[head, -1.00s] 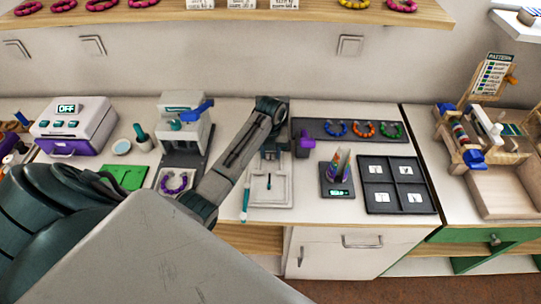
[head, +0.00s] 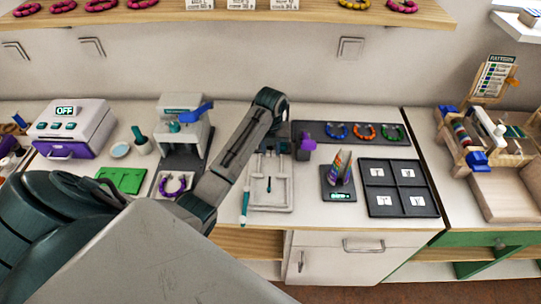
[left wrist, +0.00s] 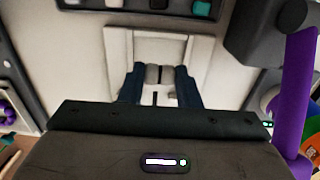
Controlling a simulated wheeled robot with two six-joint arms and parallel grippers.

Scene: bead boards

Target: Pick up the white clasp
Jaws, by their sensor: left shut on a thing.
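My left gripper (left wrist: 160,88) is in the middle of the left wrist view, its two dark fingers pointing at a white tray (left wrist: 204,58). It is shut on a small pale grey-white piece (left wrist: 160,73), which looks like the white clasp; its outline is partly hidden by the fingers. In the head view the left gripper (head: 269,152) hangs below the bent wrist over the back part of the white tray (head: 282,206). The clasp is too small to make out there. My right gripper is not in view.
A purple cup-like thing (head: 305,146) stands close to the right of the gripper. A teal pen (head: 245,207) lies by the tray's left edge. Right are a small dark stand (head: 337,196) and a dark sectioned tray (head: 402,215). A press (head: 183,130) stands left.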

